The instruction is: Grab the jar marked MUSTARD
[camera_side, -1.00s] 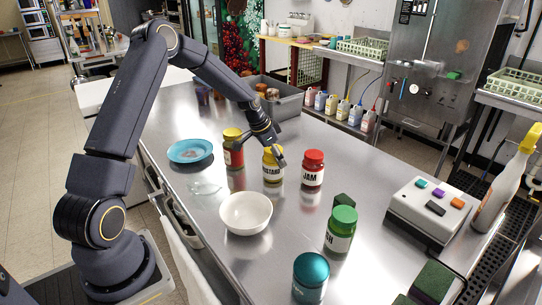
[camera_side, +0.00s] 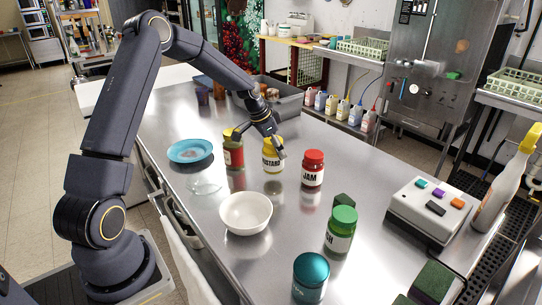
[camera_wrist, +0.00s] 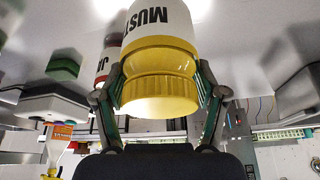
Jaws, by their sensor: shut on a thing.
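The MUSTARD jar (camera_side: 272,160) has a yellow lid and a white label with black letters. My gripper (camera_side: 268,141) is shut on it from above. In the wrist view, the gripper's fingers (camera_wrist: 161,82) press on both sides of the yellow lid (camera_wrist: 158,85); the jar's label (camera_wrist: 160,22) reads "MUST" upside down. The jar looks upright and slightly off the steel counter, with its reflection below it. The red-lidded JAM jar (camera_side: 313,168) stands close to its right. A yellow-lidded jar with red contents (camera_side: 233,150) stands close to its left.
A white bowl (camera_side: 246,213) and blue plate (camera_side: 190,151) lie on the counter (camera_side: 180,220). A green-lidded jar (camera_side: 341,228) and teal-lidded jar (camera_side: 310,275) stand nearer the camera. A grey bin (camera_side: 285,105) is behind, a white button box (camera_side: 430,212) at right.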

